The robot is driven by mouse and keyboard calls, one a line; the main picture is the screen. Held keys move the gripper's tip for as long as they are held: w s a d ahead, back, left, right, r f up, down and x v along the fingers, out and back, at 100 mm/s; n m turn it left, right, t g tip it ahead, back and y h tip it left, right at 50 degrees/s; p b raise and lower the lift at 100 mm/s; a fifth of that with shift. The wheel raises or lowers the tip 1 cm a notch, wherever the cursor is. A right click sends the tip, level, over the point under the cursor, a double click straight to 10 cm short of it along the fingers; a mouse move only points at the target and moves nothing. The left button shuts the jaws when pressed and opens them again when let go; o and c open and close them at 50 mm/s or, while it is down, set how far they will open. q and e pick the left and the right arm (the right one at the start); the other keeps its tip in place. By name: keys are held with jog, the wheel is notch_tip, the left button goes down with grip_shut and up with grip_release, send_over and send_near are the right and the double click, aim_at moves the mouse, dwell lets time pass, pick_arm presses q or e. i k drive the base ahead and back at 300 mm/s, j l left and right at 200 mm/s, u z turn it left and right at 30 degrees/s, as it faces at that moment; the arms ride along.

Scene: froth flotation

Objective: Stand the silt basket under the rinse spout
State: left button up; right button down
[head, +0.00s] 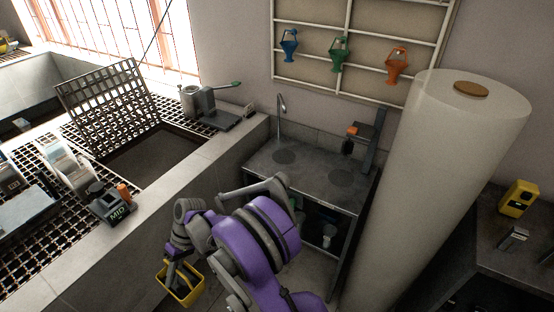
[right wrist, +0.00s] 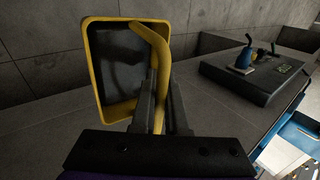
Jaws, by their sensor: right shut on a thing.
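The silt basket is a small dark tub with a yellow rim and handle; in the head view the basket (head: 188,297) hangs at the bottom, left of my purple arm. My right gripper (head: 172,262) is above it, shut on its handle. In the right wrist view the two fingers (right wrist: 161,95) close on the yellow handle, and the basket (right wrist: 97,62) shows beyond them. The rinse spout appears to be the thin curved metal tap (head: 281,108) at the back left of a dark counter. The basket is apart from it, nearer me and to the left. My left gripper is not in view.
The counter (head: 325,195) has two dark round marks and a stand (head: 374,140) at its right. A tall pale roll (head: 440,160) stands right of it. A tiled ledge (head: 110,240) with gratings lies left. Colored funnel-like items hang on the wall rack.

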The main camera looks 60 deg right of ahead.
aim_at(282, 158)
jog(key=j+z, duration=0.1)
jog(key=z, duration=0.25)
jog(key=j+z, duration=0.1)
jog(key=z, duration=0.25)
jog(key=j+z, duration=0.1)
jog(key=z, duration=0.25)
jog(key=i+j, duration=0.05)
